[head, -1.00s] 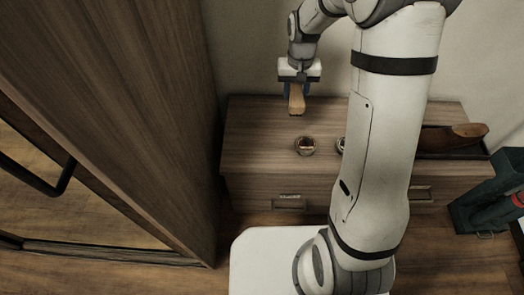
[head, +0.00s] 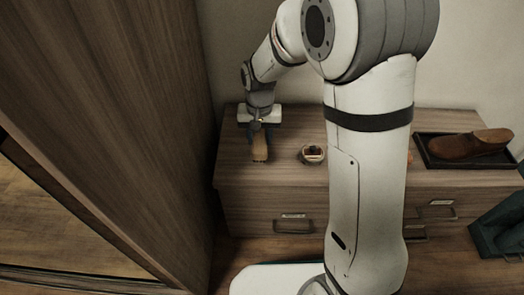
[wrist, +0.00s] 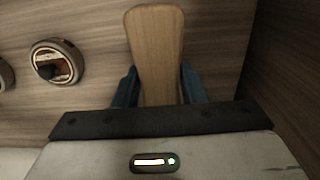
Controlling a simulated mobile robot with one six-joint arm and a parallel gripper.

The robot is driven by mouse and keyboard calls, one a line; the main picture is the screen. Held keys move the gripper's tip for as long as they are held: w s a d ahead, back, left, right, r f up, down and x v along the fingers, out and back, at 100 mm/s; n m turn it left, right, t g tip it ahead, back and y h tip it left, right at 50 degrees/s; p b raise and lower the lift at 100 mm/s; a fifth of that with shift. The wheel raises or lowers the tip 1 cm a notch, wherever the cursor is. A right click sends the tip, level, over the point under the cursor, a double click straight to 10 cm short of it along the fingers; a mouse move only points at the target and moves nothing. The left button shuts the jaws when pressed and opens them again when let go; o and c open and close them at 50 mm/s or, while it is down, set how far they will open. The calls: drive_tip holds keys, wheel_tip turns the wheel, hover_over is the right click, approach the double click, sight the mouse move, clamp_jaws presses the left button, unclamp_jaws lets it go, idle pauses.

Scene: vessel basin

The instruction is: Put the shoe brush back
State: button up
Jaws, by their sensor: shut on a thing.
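The shoe brush (head: 260,149) has a light wooden handle and is held in my gripper (head: 258,127) at the left end of the wooden cabinet top. In the wrist view the brush handle (wrist: 156,50) stands out between the two blue fingers of my gripper (wrist: 158,88), which are shut on it. I cannot tell whether the brush touches the cabinet top.
A small round tin (head: 312,154) sits on the cabinet top (head: 285,130) right of the brush; it also shows in the wrist view (wrist: 57,62). A brown shoe (head: 470,143) lies on a dark tray (head: 434,154). A tall wooden wardrobe (head: 110,120) stands at left.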

drive_tip(key=shift+f+b, duration=0.95)
drive_tip(key=shift+f, duration=1.35)
drive_tip(key=shift+f, duration=0.15)
drive_tip(key=o, duration=0.9)
drive_tip(key=shift+o, duration=0.2)
